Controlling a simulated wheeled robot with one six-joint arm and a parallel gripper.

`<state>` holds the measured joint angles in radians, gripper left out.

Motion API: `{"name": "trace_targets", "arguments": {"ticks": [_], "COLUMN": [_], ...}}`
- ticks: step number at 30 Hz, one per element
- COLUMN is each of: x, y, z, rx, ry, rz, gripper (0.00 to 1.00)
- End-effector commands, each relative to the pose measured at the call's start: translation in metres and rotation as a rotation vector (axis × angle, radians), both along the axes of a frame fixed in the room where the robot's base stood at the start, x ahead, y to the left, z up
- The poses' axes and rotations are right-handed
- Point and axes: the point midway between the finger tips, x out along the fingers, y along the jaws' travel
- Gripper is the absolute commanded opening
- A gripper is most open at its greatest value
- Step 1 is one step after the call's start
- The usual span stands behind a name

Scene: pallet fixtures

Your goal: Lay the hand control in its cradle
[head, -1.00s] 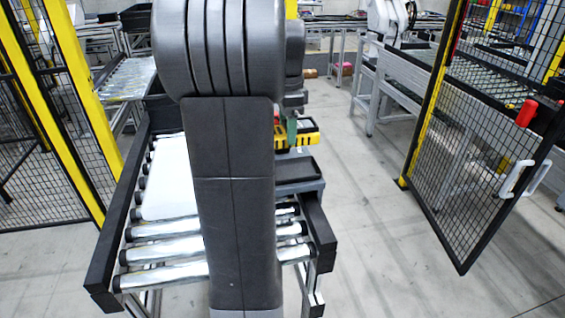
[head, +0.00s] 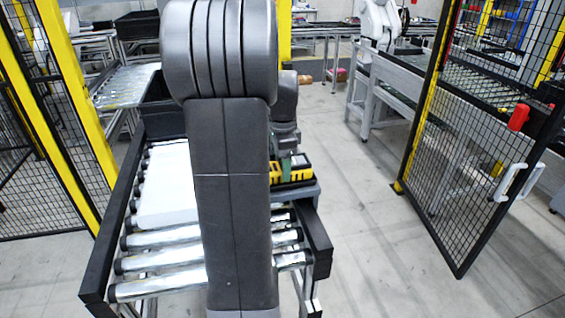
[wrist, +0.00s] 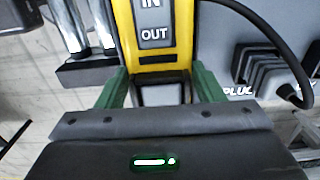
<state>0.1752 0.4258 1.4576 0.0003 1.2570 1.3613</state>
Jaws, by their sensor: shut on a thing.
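The hand control (wrist: 165,48) is yellow with grey IN and OUT buttons, and it sits between the green fingers of my gripper (wrist: 160,90) in the wrist view. My gripper is shut on it. In the head view the hand control (head: 291,173) shows as a yellow and black body to the right of my arm, partly hidden by it. It is low over a black tray that looks like the cradle (head: 300,185), at the grey stand beside the rollers. I cannot tell whether it touches the tray.
A roller conveyor (head: 160,262) carries a white box (head: 167,185), with a black bin (head: 163,120) behind. A black cable (wrist: 270,32) curves past a grey panel with black ribbed parts. A mesh gate (head: 470,150) stands at the right; the floor between is clear.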

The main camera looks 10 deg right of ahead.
Motion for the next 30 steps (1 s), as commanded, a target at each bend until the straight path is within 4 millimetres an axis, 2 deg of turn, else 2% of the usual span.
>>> {"name": "trace_targets", "arguments": {"ticks": [12,13,16,25,30], "x": [0.000,0.000,0.000,0.000,0.001], "y": [0.000,0.000,0.000,0.000,0.000], "z": [-0.010,-0.011,-0.010,-0.008,0.010], "rx": [0.000,0.000,0.000,0.000,-0.001], "ry": [0.000,0.001,0.001,0.000,-0.003], "rz": [0.000,0.000,0.000,0.000,0.000], "gripper": [0.28,0.65,0.83,0.83,0.83]}}
